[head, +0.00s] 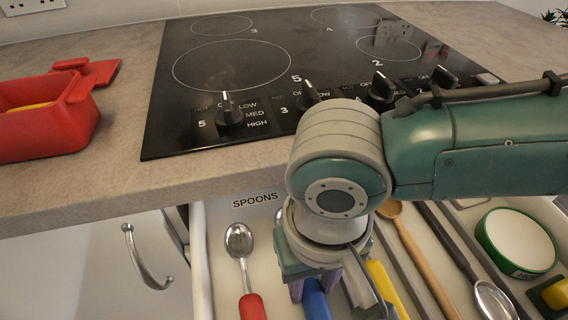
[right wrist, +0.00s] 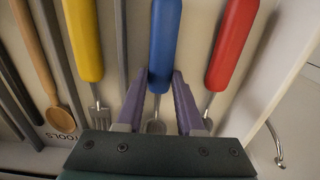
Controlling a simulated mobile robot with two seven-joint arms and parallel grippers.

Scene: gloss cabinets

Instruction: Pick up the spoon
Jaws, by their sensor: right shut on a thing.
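My right gripper (head: 318,292) reaches down into the open drawer and is shut on a blue-handled utensil (head: 316,303). In the right wrist view my gripper's purple fingers (right wrist: 161,76) clasp the lower part of the blue handle (right wrist: 164,38). Its metal end is mostly hidden behind the gripper, so I cannot tell its shape for sure. A red-handled spoon (head: 239,244) lies to its left in the head view, under the "SPOONS" label; its red handle (right wrist: 232,42) shows in the right wrist view. My left gripper is not in view.
The drawer also holds a yellow-handled utensil (right wrist: 84,40), a wooden spoon (head: 421,255), a dark-handled ladle (head: 494,300) and a green-rimmed round thing (head: 518,243). The counter with the black cooktop (head: 270,75) overhangs the drawer's back. A red pot (head: 45,120) stands left.

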